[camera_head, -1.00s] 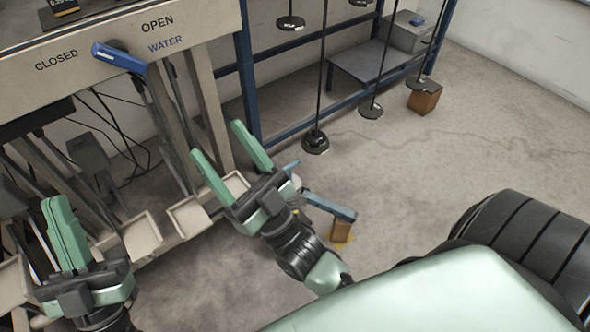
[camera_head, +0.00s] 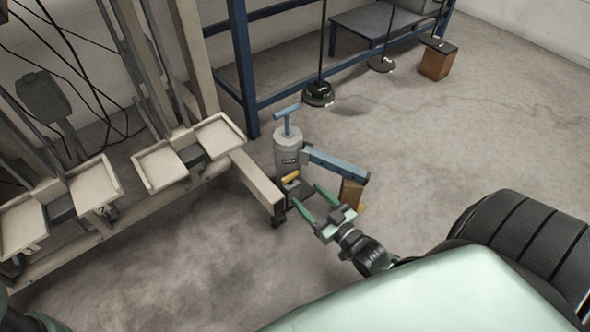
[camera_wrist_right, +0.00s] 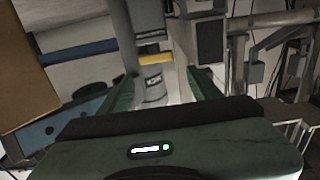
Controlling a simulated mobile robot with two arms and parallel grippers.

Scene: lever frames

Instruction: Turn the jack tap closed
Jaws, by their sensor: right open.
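The jack is a grey upright cylinder (camera_head: 288,150) with a blue T-handle on top, standing by the end of the beige frame. Its tap is a small yellow lever (camera_head: 290,177) low on the near side. In the right wrist view the yellow tap (camera_wrist_right: 156,58) lies roughly level across the grey jack body. My right gripper (camera_head: 307,196) is open and empty, low in front of the jack and pointing at it. In the right wrist view its green fingers (camera_wrist_right: 160,73) stand apart, with the tap beyond and between them. My left gripper is out of view.
A blue bar (camera_head: 337,166) juts right from the jack above a wooden block (camera_head: 352,194), close beside my right gripper. A beige frame with trays (camera_head: 218,136) stands left. A blue rack (camera_head: 243,75) is behind.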

